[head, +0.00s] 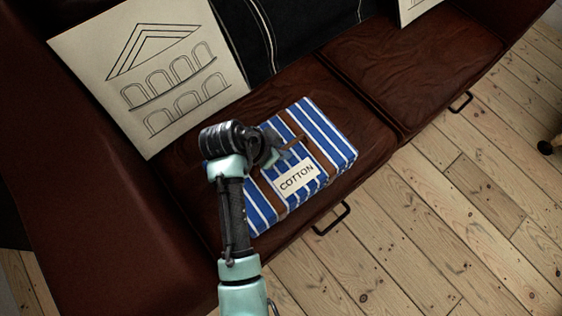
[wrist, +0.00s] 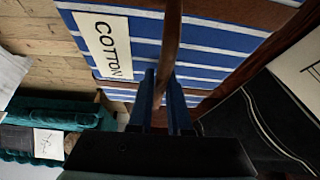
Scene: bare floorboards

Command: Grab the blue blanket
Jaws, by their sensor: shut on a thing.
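The blue blanket (head: 328,133) is a folded blue-and-white striped bundle with brown straps and a white COTTON label. In the head view it is over the left seat of the dark red sofa. My gripper (head: 292,148) is at its upper middle, and my wrist hides part of its left side. In the wrist view the blanket (wrist: 220,35) fills the upper middle. My gripper's blue fingers (wrist: 164,98) are shut on the blanket's brown strap, one on each side. I cannot tell whether the blanket is resting on the seat or slightly raised.
The sofa (head: 410,70) has a bare right seat. A cushion with a building drawing (head: 150,70) leans at the left, beside dark cloth (head: 300,30). A black handle (head: 333,218) sticks out at the sofa's front. The floorboards (head: 420,240) in front are clear.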

